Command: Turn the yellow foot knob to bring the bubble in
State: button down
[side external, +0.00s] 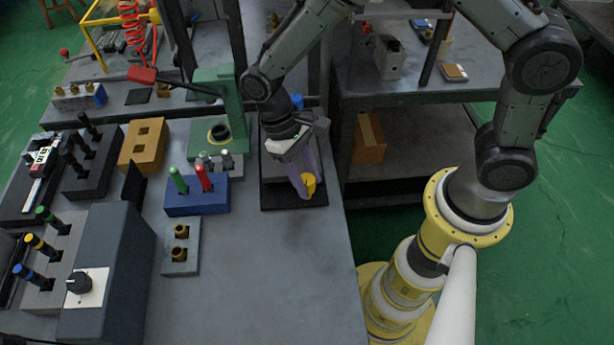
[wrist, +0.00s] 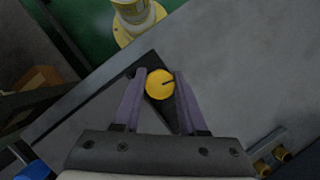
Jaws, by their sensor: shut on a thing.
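The yellow foot knob (side external: 309,183) stands at the near right of a dark base plate (side external: 281,200) on the bench. In the wrist view the yellow knob (wrist: 160,84) shows as a round disc with a dark line from near its centre toward its right edge. My gripper (side external: 303,184) points down with its purple fingers shut on the knob, one finger on each side in the wrist view (wrist: 159,88). A blue knob (side external: 297,101) stands at the far side, partly behind my wrist; it also shows in the wrist view (wrist: 36,170). I cannot see the bubble.
A blue block (side external: 197,203) with green and red pegs stands left of the plate. A green press (side external: 218,100) with a red-handled lever stands behind it. A grey block (side external: 180,258) with brass fittings lies nearer. The bench's right edge is close; its near part is clear.

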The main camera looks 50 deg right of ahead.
jog(key=shift+c, duration=2.2)
grip_release()
